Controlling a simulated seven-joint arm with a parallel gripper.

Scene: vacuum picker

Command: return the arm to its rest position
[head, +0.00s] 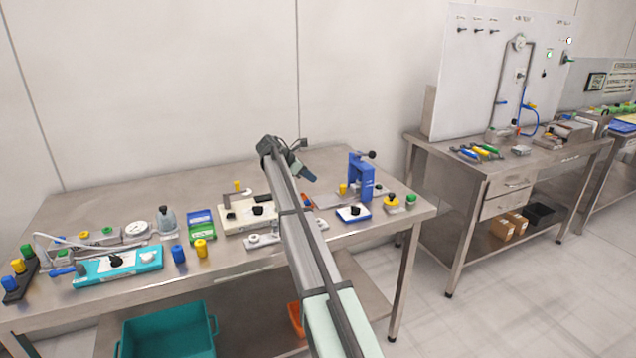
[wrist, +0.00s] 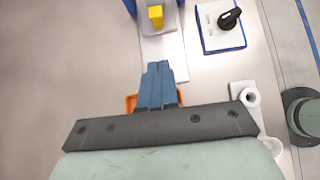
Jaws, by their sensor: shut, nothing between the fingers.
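My arm (head: 312,245) reaches up from the bottom of the head view over the steel workbench (head: 100,200). Its end bends over to the right, and my gripper (head: 311,177) hangs above the bench, left of a blue press-like stand (head: 360,178). In the wrist view my gripper (wrist: 158,70) shows blue fingers closed together with nothing between them. The fingers appear apart from the objects below. A yellow block (wrist: 155,16) lies beyond the fingertips, and a blue-edged white switch box (wrist: 220,28) with a black knob is to their right.
Left of the arm are a cream box (head: 235,217), a teal fixture (head: 135,265), yellow and blue cylinders and a grey bottle (head: 167,219). A teal bin (head: 165,335) and an orange bin (head: 296,318) sit low. A second bench (head: 470,170) stands right, across open floor.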

